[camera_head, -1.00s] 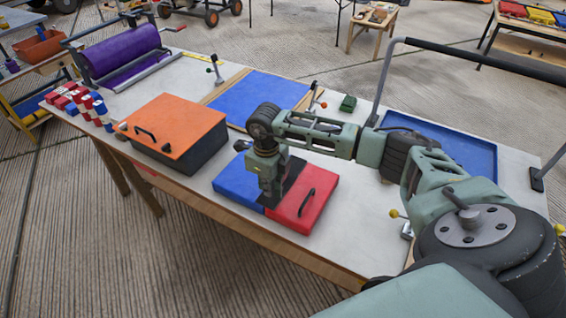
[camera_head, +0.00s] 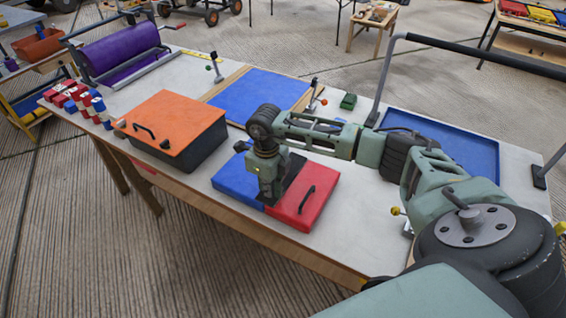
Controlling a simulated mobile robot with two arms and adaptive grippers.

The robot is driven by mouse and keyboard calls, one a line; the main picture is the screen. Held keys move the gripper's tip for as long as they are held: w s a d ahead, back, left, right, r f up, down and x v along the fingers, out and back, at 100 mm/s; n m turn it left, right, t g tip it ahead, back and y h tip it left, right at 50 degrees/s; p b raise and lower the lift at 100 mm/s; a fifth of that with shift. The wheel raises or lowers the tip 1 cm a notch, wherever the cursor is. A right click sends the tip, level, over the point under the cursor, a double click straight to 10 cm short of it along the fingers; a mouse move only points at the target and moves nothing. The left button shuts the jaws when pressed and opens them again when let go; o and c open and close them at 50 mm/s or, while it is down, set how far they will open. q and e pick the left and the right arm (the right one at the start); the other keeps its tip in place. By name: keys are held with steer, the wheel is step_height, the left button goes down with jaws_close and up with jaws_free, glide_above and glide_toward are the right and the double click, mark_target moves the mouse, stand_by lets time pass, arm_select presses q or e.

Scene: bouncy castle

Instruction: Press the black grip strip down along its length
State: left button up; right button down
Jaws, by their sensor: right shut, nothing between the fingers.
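A flat block, blue on its left half (camera_head: 232,182) and red on its right half (camera_head: 313,207), lies near the front edge of the white table. A black strip (camera_head: 296,168) shows at the seam between the halves, partly hidden by my right gripper. My right gripper (camera_head: 269,202) points down over this seam, shut, with its tips at or very near the strip's front end. I cannot tell whether it touches. A black handle (camera_head: 306,200) stands on the red half, to the right of the gripper. My left gripper is not in view.
An orange-lidded black box (camera_head: 175,125) stands left of the block. A blue panel (camera_head: 258,95) and a blue tray (camera_head: 465,152) lie behind. A purple roll (camera_head: 120,50) and red, white and blue pieces (camera_head: 80,98) are at the far left. Bare table lies right of the red half.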

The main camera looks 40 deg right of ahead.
steer(key=shift+f, duration=0.2)
steer(key=shift+s+r, duration=0.1)
steer(key=shift+r, duration=0.05)
steer(key=shift+r+p, duration=1.85)
steer(key=shift+r, duration=1.1)
